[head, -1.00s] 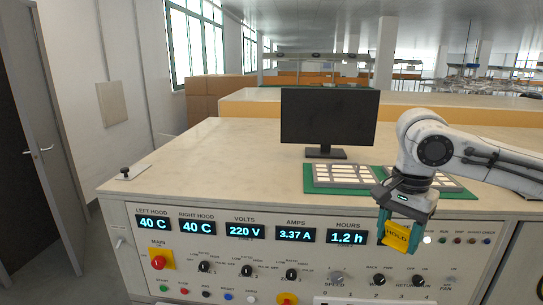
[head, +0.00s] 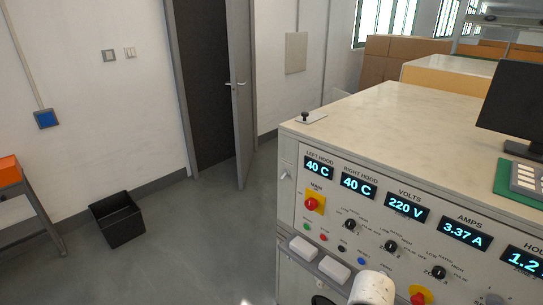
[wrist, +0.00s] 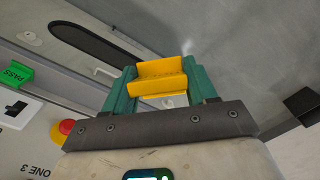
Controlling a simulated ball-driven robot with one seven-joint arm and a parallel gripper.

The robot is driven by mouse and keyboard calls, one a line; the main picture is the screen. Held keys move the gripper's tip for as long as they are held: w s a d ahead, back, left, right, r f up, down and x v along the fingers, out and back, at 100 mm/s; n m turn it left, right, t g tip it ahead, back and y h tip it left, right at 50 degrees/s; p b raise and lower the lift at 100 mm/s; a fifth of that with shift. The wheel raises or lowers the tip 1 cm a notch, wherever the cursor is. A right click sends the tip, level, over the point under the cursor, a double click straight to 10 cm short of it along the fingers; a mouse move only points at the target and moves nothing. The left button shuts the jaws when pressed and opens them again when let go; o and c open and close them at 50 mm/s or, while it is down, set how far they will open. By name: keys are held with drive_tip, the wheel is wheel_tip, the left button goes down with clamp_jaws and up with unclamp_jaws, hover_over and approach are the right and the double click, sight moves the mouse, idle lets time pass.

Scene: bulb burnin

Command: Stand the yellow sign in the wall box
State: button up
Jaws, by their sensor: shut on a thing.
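The yellow sign (wrist: 160,86) is held between the two green fingers of my gripper (wrist: 160,72) in the wrist view. It looks like a folded plate with a ledge, and its lettering does not show from here. My gripper and the sign are outside the head view, where only a white part of my arm shows at the bottom. A small blue box (head: 44,119) is fixed to the white wall at the far left of the head view, with a conduit above it. I cannot tell whether it is the wall box or whether it has an open slot.
The control bench (head: 350,125) fills the right side, with a red main switch (head: 312,203) on its front. A black bin (head: 117,219) stands by the left wall, beside an orange-topped stand (head: 10,172). A door (head: 239,95) stands ajar. The grey floor between is clear.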

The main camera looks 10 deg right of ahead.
drive_tip(key=a+f, duration=0.1)
drive_tip(key=a+f+n, duration=0.1)
drive_tip(key=a, duration=0.1)
drive_tip(key=shift+s+f, duration=0.1)
drive_tip(key=shift+s, duration=0.3)
drive_tip(key=shift+w+n, duration=0.15)
drive_tip(key=shift+n, duration=0.15)
drive_tip(key=shift+s, duration=0.2)
drive_tip(key=shift+d, duration=0.2)
idle(0.4)
